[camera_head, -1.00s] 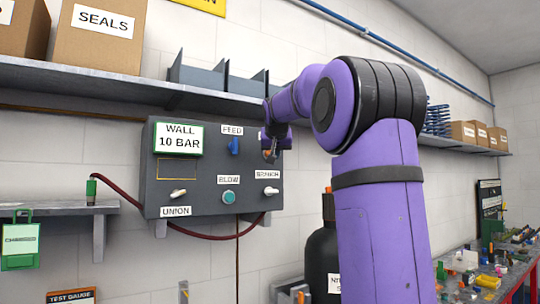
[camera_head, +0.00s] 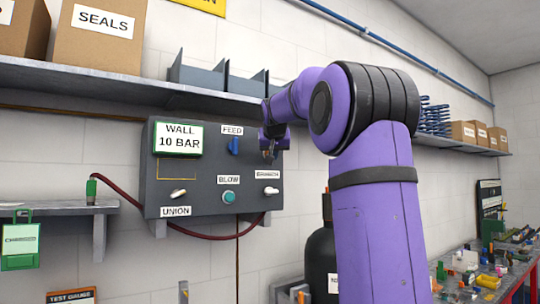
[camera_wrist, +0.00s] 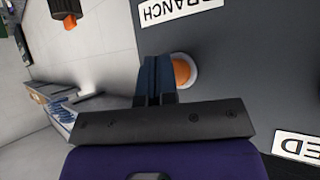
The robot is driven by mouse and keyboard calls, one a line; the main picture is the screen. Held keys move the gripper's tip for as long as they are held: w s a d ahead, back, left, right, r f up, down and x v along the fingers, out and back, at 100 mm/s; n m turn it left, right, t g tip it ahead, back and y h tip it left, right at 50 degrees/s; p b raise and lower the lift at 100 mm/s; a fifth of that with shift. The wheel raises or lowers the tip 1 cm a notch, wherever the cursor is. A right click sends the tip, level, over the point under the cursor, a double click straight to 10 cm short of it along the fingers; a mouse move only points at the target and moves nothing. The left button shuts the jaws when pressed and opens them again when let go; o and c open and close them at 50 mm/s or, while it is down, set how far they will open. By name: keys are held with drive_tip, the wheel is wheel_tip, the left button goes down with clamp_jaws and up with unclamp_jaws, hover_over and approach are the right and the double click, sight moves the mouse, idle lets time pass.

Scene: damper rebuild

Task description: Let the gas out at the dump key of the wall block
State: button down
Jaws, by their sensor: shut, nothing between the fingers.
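The wall block (camera_head: 205,195) is a dark grey panel on the wall, labelled WALL 10 BAR, FEED, BLOW, BRANCH and UNION. My gripper (camera_head: 270,157) is at its upper right, above the BRANCH label (camera_head: 268,174). In the wrist view, my gripper's fingers (camera_wrist: 155,72) are shut with nothing between them. An orange knob in a pale ring (camera_wrist: 182,72) is on the panel right beside the fingers, which partly cover it. No label for it is readable; it may be the dump key. I cannot tell whether the fingers touch it.
A blue FEED key (camera_head: 234,146), a green BLOW button (camera_head: 229,197) and two pale levers sit on the panel. A red hose (camera_head: 205,235) hangs below. A shelf (camera_head: 120,83) runs above. A dark gas bottle (camera_head: 321,245) stands below my arm.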

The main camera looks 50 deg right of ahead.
drive_tip(key=shift+w+d, duration=0.1)
drive_tip(key=shift+w, duration=0.35)
idle(0.4)
idle(5.3)
drive_tip(key=shift+s+a, duration=0.2)
drive_tip(key=shift+s, duration=0.7)
drive_tip(key=shift+s+a, duration=0.2)
drive_tip(key=shift+s, duration=0.6)
drive_tip(key=shift+s+a, duration=0.2)
drive_tip(key=shift+s, duration=0.65)
drive_tip(key=shift+s+a, duration=0.2)
drive_tip(key=shift+s, duration=0.6)
